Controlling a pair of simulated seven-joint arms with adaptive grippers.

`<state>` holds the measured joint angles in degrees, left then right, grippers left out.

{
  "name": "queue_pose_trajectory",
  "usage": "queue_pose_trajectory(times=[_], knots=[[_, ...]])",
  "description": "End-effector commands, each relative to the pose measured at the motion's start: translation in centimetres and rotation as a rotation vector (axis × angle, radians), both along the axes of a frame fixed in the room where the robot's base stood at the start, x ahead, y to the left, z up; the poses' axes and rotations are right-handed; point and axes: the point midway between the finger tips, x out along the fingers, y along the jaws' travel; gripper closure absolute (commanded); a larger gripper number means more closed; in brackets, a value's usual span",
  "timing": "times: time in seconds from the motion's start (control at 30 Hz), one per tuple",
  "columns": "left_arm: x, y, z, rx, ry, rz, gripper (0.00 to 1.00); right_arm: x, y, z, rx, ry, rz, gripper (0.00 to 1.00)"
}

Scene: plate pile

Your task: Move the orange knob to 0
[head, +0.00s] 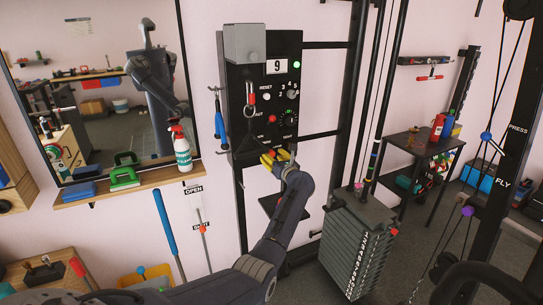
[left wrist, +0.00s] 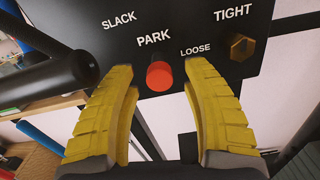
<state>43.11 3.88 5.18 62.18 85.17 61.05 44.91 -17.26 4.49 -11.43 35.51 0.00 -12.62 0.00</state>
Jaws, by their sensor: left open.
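A black panel (head: 239,95) with controls hangs on the wall in the head view. In the left wrist view an orange-red knob (left wrist: 159,77) sticks out of the panel under the word PARK, with SLACK to its left and LOOSE and TIGHT to its right. My left gripper (left wrist: 163,88) is open, its yellow fingers on either side of this knob in the picture; I cannot tell whether they touch it. My right gripper is out of view.
A brass hex nut (left wrist: 241,47) sits below TIGHT. A counter reading 9 (head: 277,66) and a red-handled hook (head: 250,98) are higher up. A spray bottle (head: 181,149) stands on the shelf at left. A weight stack (head: 358,240) stands at right.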

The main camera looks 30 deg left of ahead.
Motion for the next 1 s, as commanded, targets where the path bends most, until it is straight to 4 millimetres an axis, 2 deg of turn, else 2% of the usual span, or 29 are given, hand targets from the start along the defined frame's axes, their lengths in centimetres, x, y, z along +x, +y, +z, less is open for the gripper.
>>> queue_pose_trajectory(times=[0.2, 0.53, 0.9, 0.97, 1.0], knots=[[0.48, 0.71, 0.04, -0.001, -0.001, 0.0, 0.51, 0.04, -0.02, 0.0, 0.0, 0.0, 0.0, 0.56], [0.51, 0.8, 0.01, -0.001, 0.0, 0.0, 0.5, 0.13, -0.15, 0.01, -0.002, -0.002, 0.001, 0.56], [0.5, 0.79, 0.01, -0.001, -0.001, 0.0, 0.93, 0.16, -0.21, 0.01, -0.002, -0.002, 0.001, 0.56], [0.5, 0.79, 0.0, -0.001, 0.0, 0.0, 1.0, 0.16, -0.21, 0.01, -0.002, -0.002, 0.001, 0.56], [0.5, 0.8, -0.01, -0.001, 0.0, 0.0, 1.0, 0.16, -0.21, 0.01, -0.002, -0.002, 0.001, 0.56]])
